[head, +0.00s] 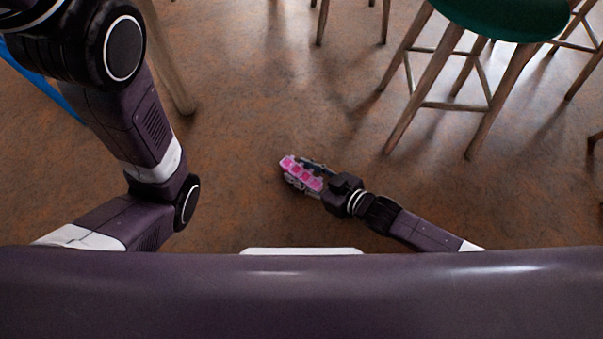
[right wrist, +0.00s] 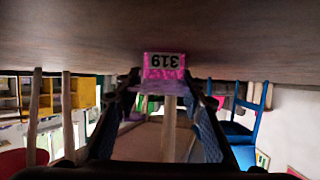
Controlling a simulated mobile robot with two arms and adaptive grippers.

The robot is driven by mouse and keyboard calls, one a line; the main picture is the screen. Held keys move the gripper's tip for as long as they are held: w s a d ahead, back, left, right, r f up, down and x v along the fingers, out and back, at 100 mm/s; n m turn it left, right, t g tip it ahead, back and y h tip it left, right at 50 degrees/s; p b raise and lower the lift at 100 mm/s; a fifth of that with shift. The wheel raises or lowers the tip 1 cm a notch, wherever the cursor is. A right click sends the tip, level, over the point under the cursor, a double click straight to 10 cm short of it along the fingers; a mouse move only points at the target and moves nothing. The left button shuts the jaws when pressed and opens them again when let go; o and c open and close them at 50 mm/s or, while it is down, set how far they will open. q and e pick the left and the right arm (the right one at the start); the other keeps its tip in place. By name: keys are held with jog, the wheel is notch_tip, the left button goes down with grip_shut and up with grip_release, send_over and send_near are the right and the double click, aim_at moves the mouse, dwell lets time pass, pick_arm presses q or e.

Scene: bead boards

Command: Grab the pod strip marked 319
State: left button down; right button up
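The pod strip marked 319 (right wrist: 164,66) shows in the right wrist view as a pink piece with a white label, its number upside down. It lies between the fingertips of my right gripper (right wrist: 163,82), which appear to touch it on both sides. In the head view the pink strip (head: 302,173) with several pods lies along my right gripper (head: 300,177), above the floor with no support visible under it. The gripper is shut on it. The far finger is partly hidden by the strip. My left arm rises at the left, and its gripper is out of view.
A stool with a green seat (head: 508,12) stands at the upper right, with more wooden legs beyond it. Open brown floor (head: 270,110) surrounds the right gripper. In the right wrist view a blue chair (right wrist: 245,118) and shelves appear upside down in the background.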

jog(key=c, duration=0.7)
